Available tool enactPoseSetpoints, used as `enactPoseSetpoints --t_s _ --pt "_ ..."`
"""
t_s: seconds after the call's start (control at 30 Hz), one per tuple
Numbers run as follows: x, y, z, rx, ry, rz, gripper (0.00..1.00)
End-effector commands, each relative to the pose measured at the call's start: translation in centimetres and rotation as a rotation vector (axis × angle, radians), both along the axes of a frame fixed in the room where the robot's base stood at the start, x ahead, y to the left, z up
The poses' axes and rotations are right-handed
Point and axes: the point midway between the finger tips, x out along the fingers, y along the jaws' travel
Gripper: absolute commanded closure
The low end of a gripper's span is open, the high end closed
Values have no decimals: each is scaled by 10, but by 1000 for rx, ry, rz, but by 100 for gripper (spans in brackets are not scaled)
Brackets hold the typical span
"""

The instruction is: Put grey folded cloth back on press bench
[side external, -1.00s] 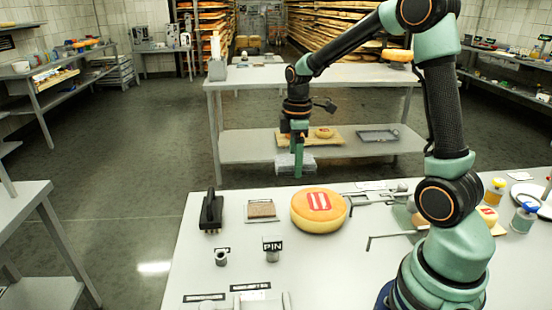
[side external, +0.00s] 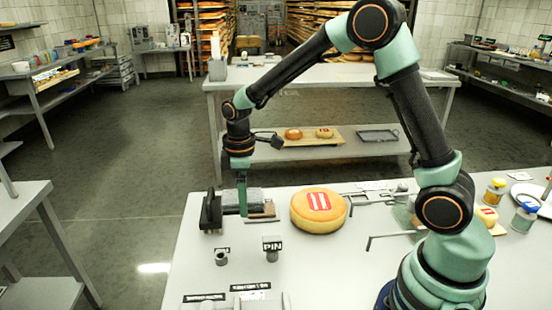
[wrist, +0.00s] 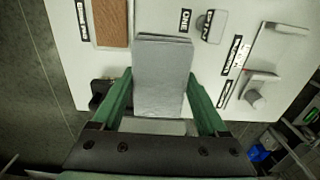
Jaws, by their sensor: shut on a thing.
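The grey folded cloth (side external: 246,198) is a flat, pale grey block between the fingers of my gripper (side external: 243,212). In the wrist view the cloth (wrist: 163,78) lies between the two green fingers of my gripper (wrist: 158,90), which is shut on it. In that view it overlaps the edge of the white bench (side external: 340,270). In the side view it shows at the bench's far left, between a black-handled tool (side external: 210,214) and the orange cheese wheel (side external: 319,211). I cannot tell whether it touches the bench top.
A brown board (wrist: 111,22) lies close to the cloth. Small labelled fittings, including one marked PIN (side external: 272,247), stand nearer the camera. Metal rods (side external: 395,238) lie right of the cheese wheel. A grey shelved table (side external: 310,75) stands behind, across a floor gap.

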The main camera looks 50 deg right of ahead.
Motion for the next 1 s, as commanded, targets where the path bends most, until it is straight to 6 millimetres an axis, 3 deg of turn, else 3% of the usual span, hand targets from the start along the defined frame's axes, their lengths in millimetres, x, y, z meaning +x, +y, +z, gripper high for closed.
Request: enactPoseSetpoints --t_s 0.03,0.2,0.43,0.63,1.0 --pt "-2 0 -14 -1 8 0 76" --pt "-1 0 -47 0 4 0 76" --pt "0 0 -65 0 1 0 76" --pt "-1 0 -92 0 3 0 76" --pt "0 0 -99 0 -1 0 76"
